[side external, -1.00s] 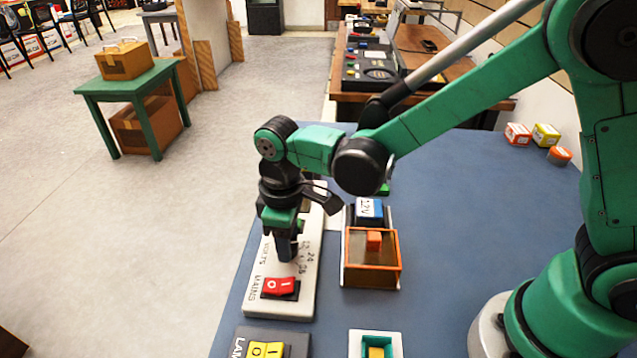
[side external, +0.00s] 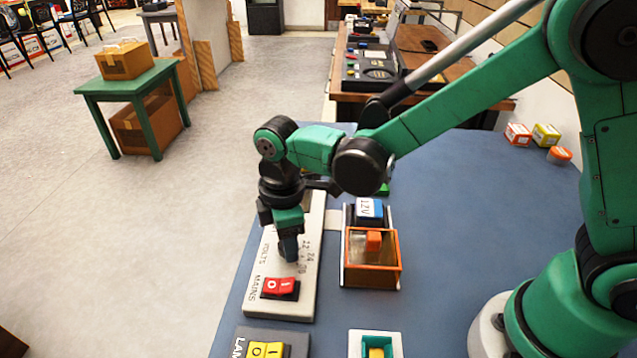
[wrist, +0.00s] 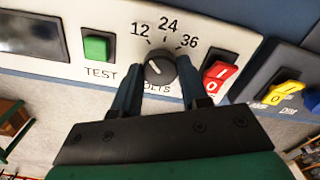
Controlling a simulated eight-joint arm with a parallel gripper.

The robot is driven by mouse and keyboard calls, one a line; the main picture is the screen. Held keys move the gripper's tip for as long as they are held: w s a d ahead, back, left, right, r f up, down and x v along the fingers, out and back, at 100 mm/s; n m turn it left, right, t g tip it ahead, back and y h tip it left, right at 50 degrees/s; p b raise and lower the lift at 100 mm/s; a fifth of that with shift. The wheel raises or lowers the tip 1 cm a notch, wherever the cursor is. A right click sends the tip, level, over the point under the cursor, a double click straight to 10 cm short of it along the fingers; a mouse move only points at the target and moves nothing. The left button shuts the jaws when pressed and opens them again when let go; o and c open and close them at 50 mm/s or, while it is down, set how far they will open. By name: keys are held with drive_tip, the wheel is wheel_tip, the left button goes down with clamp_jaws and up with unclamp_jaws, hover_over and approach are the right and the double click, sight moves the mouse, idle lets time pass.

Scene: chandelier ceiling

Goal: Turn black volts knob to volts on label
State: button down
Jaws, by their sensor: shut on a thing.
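The black volts knob (wrist: 159,66) sits on the white panel (wrist: 216,36) in the wrist view. The labels 12, 24 and 36 arc above it, and a partly covered VOLTS label lies below. A pale pointer mark on the knob seems to slant toward the upper left, near the 12 side. My gripper (wrist: 157,80) has one finger on each side of the knob and is shut on it. In the side external view, my gripper (side external: 288,250) points straight down at the white panel (side external: 258,297) and hides the knob.
A red mains rocker switch (side external: 280,287) is close to the gripper on the same panel. A green test button (wrist: 96,46) is left of the knob in the wrist view. An orange-framed box (side external: 371,281) and a blue 12V block (side external: 369,208) stand right of the panel.

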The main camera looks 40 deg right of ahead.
drive_tip(key=shift+c, duration=2.2)
unclamp_jaws()
drive_tip(key=shift+r, duration=2.8)
drive_tip(key=s+d+r+m+t, duration=0.2)
drive_tip(key=d+m+t, duration=0.1)
drive_tip(key=d+m, duration=0.3)
drive_tip(key=s+d+r+m+t, duration=0.2)
drive_tip(key=s+d+m+t, duration=0.1)
drive_tip(key=d+m, duration=0.4)
drive_tip(key=shift+s+d+r+m+t, duration=0.3)
drive_tip(key=shift+t, duration=0.3)
